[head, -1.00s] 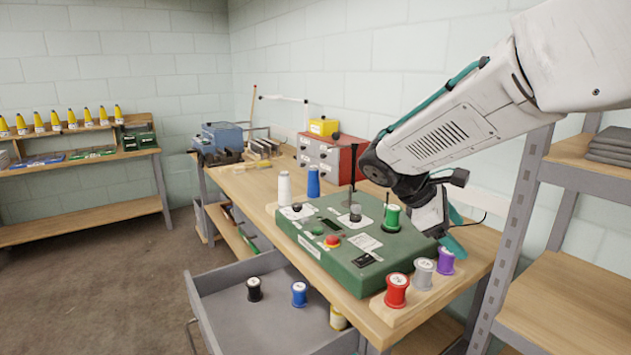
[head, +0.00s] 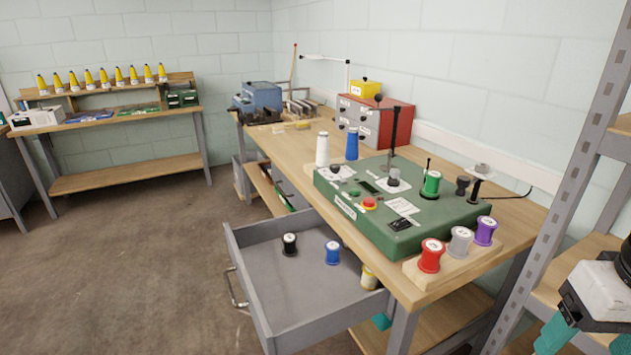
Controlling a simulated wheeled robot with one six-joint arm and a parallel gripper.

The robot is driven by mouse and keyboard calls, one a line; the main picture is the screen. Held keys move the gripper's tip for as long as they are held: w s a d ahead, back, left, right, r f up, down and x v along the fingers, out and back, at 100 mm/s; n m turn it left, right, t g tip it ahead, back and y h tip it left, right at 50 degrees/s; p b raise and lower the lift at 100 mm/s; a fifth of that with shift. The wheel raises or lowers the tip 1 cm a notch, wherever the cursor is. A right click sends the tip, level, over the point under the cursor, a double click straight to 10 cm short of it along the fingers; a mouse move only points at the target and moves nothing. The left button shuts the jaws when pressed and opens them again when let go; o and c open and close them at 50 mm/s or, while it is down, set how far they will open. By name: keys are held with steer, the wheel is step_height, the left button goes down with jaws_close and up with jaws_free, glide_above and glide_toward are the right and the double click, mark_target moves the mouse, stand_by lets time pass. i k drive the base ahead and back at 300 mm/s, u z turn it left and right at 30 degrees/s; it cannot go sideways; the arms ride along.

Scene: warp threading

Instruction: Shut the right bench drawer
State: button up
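The right bench drawer (head: 262,262) is pulled far out from under the wooden workbench (head: 290,143). It is a grey open tray with a metal handle (head: 237,289) on its front, facing left. Inside it stand a black spool (head: 290,244), a blue spool (head: 333,252) and, at the bench side, a yellow spool (head: 370,277). My gripper (head: 577,338) is at the lower right edge, partly cut off, in front of the shelf rack and well apart from the drawer. Teal finger parts show, but their tips and the gap are not clear.
A green machine (head: 400,225) with a green spool sits on the bench. Red (head: 431,256), grey and purple spools stand on a wooden block at its corner. A metal shelf rack (head: 572,175) stands at the right. The floor (head: 150,270) left of the drawer is clear.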

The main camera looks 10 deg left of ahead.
mark_target(298, 302)
steer(key=u, duration=1.2)
steer(key=i, duration=1.05)
steer(key=z, duration=0.1)
